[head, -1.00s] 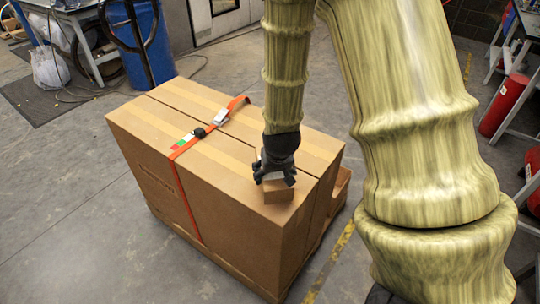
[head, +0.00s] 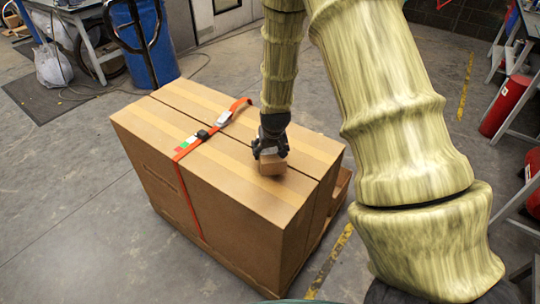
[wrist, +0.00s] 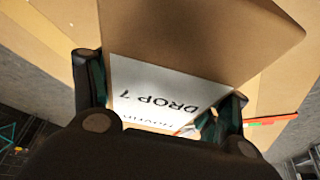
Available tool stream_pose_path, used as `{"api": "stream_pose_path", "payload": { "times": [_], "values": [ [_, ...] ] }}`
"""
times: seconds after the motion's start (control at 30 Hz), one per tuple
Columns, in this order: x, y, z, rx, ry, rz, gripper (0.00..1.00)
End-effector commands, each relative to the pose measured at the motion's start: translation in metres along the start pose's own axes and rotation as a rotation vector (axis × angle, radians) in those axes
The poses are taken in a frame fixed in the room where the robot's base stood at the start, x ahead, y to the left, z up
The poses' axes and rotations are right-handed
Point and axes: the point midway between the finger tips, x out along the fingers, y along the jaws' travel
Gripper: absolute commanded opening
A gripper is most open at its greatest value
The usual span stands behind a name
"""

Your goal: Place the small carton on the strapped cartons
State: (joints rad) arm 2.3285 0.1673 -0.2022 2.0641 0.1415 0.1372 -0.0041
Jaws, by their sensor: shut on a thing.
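The strapped cartons (head: 225,185) are large brown boxes side by side, bound by an orange strap (head: 183,190) with a dark buckle. My gripper (head: 270,155) points down over their top, to the right of the strap, and is shut on the small carton (head: 271,168). The small carton is brown and sits at or just above the top face; I cannot tell whether it touches. In the wrist view, the small carton (wrist: 190,35) fills the space between the fingers and bears a white label reading "DROP 7".
A blue barrel (head: 140,45) and a workbench stand behind on the left. Grey floor lies clear to the left of the cartons.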

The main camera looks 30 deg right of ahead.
Motion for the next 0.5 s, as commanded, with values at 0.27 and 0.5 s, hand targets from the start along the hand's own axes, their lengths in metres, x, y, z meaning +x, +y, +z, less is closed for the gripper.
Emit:
{"api": "stream_pose_path", "payload": {
  "times": [0.27, 0.5],
  "values": [
    [0.022, 0.000, 0.009, 0.001, -0.001, 0.000, 0.36],
    [0.028, 0.000, 0.011, 0.001, 0.001, 0.000, 0.36]
  ]
}}
